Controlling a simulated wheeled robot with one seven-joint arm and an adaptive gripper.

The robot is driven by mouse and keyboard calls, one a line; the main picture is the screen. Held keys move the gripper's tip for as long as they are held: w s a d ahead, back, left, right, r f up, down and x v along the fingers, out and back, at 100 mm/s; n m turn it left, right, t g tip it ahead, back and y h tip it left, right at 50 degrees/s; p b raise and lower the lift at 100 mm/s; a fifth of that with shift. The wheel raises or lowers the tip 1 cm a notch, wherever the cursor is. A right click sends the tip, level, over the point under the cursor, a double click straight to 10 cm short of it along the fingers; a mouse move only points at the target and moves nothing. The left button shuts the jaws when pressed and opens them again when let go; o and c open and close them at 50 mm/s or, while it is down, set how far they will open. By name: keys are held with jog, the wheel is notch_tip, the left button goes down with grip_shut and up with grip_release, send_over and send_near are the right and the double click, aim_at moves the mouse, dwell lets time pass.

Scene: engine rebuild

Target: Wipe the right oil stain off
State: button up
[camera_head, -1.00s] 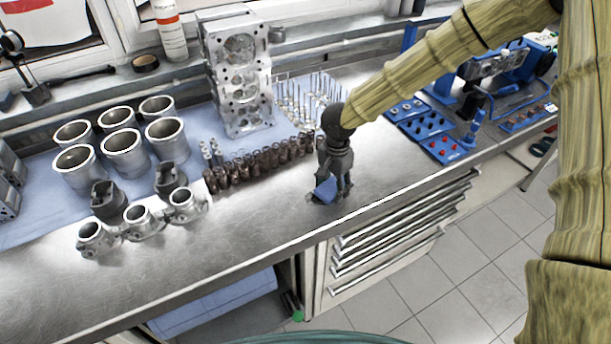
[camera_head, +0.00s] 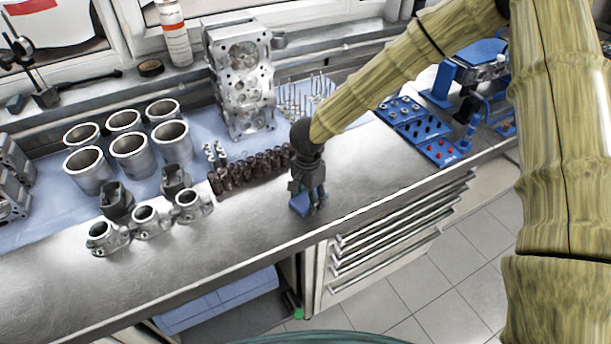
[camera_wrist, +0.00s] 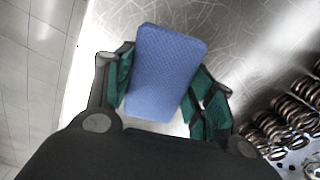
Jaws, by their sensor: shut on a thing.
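My gripper (camera_head: 310,202) is shut on a blue cloth or pad (camera_head: 299,204), low at the steel benchtop near its front edge. In the wrist view the blue pad (camera_wrist: 165,72) sits between the two green-lined fingers of my gripper (camera_wrist: 163,90). The pad looks pressed on or just above the metal; I cannot tell which. No oil stain shows clearly in either view; the pad, gripper and arm may cover part of the surface.
Dark coil springs (camera_head: 250,168) stand close left of my gripper. Ring-shaped metal parts (camera_head: 145,218) sit further left. A cylinder head (camera_head: 240,75) stands behind, and blue trays (camera_head: 420,128) lie to the right. The benchtop (camera_head: 365,180) right of my gripper is bare.

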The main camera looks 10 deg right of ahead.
notch_tip(320, 180, up, 4)
jog(key=shift+d+f+p, duration=0.1)
jog(key=shift+p, duration=1)
notch_tip(320, 180, up, 4)
jog(key=p, duration=0.4)
jog(key=shift+p, duration=0.3)
